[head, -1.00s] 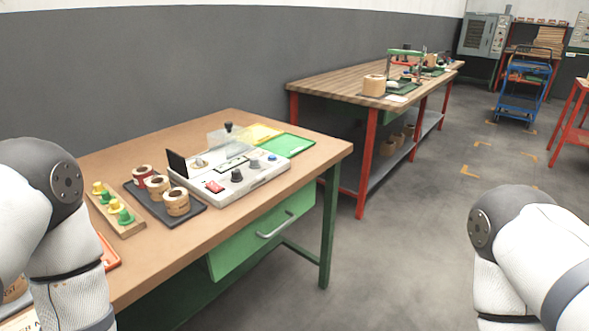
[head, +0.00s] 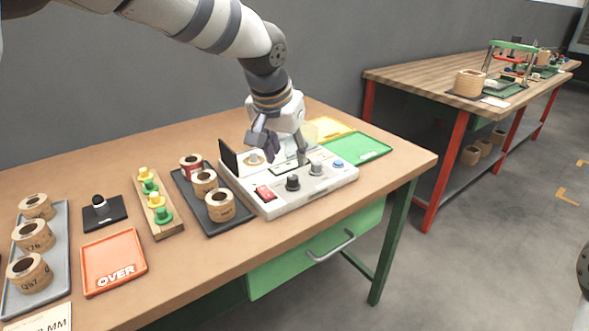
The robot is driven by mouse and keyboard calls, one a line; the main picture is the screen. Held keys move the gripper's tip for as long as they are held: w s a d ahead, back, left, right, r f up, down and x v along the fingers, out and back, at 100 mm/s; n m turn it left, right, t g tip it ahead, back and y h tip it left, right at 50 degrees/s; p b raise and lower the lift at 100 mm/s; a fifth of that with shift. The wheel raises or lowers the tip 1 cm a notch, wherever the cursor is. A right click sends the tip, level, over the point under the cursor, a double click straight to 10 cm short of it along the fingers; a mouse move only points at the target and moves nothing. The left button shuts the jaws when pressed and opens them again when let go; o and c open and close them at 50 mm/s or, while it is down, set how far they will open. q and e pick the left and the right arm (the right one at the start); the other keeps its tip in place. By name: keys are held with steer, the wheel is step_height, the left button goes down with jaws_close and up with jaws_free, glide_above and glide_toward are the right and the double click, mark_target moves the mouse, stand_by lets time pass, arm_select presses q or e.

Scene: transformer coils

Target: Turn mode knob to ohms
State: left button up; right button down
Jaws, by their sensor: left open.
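The white tester (head: 322,187) sits on the bench. Its front panel carries a red rocker switch (head: 264,192), a black knob (head: 293,183), a grey knob (head: 316,168) and a blue button (head: 338,163). The knob markings are too small to read, so I cannot tell which knob is the mode knob or its setting. My left gripper (head: 278,148) is open and empty, above the back part of the tester behind the knobs. It appears apart from both knobs.
A dark tray (head: 182,187) with several coils stands left of the tester, beside a wooden peg rack (head: 166,230). An orange OVER tray (head: 113,262) and a grey coil tray (head: 58,286) lie farther left. A green tray (head: 360,148) and a yellow one (head: 325,128) lie behind right.

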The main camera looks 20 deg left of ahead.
mark_target(293, 177)
arm_select(q)
steer(key=x, duration=0.8)
steer(key=shift+w+f+b, duration=0.1)
steer(key=shift+b, duration=0.3)
steer(key=shift+c, duration=0.3)
jaws_close()
